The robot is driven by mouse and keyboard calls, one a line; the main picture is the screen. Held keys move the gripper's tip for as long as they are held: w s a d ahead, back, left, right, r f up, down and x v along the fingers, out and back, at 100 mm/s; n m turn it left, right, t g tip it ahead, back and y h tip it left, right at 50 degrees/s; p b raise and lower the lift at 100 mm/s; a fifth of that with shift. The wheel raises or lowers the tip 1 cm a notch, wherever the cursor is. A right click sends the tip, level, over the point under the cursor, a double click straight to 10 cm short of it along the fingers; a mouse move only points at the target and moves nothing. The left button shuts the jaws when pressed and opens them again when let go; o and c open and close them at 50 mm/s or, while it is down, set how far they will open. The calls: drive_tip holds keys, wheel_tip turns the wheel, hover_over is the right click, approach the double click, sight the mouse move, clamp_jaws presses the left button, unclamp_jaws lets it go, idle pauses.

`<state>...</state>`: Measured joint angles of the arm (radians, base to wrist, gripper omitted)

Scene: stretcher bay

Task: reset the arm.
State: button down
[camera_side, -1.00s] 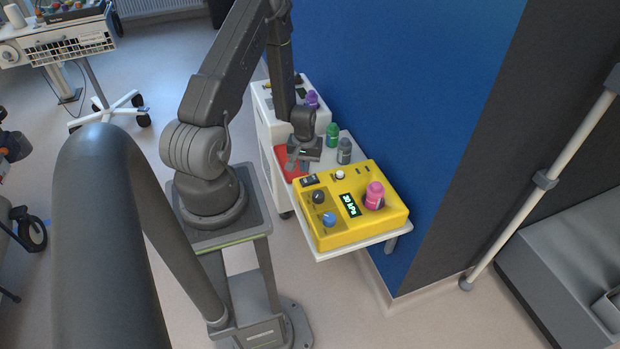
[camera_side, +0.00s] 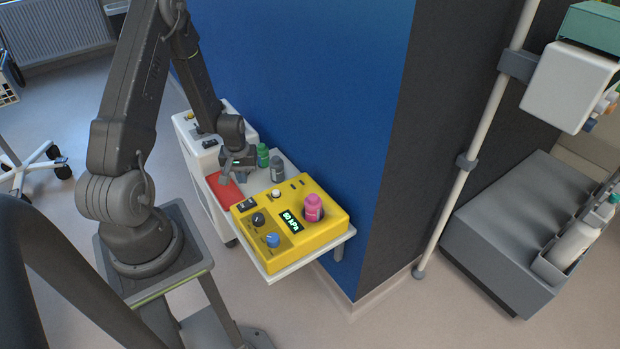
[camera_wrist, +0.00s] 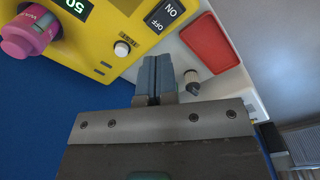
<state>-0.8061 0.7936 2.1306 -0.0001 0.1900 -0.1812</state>
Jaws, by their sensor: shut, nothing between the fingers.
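My gripper (camera_side: 227,177) hangs at the end of my bent arm, over the edge of the red pad (camera_side: 224,194) and beside the yellow box. In the wrist view, my gripper (camera_wrist: 154,66) has its two grey fingers together, with nothing between them. The red pad (camera_wrist: 209,42) lies to the right of the fingertips there.
The yellow box (camera_side: 308,236) has knobs, a lit display and a pink bottle (camera_side: 313,207) in it. A green bottle (camera_side: 263,156) and a grey bottle (camera_side: 277,169) stand close to my gripper. A blue wall (camera_side: 310,90) rises behind. A white pole (camera_side: 480,150) stands right.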

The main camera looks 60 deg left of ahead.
drive_tip(key=w+d+r+m+t, duration=0.1)
drive_tip(key=w+d+r+m, duration=0.1)
drive_tip(key=d+r, duration=0.35)
drive_tip(key=w+d+r+m+t+y, duration=0.1)
drive_tip(key=d+r+m, duration=0.15)
drive_tip(key=r, duration=0.65)
drive_tip(key=w+d+r+m+t, duration=0.1)
drive_tip(key=w+d+r, duration=0.1)
drive_tip(key=d+r, duration=0.4)
drive_tip(key=s+d+r+m+t+h, duration=0.1)
drive_tip(key=s+d+r+m, duration=0.5)
drive_tip(key=s+d+r, duration=0.6)
wheel_tip(320, 180, up, 2)
drive_tip(key=shift+s+d+r+t, duration=0.1)
drive_tip(key=shift+s+d+t, duration=0.2)
drive_tip(key=shift+t, duration=0.4)
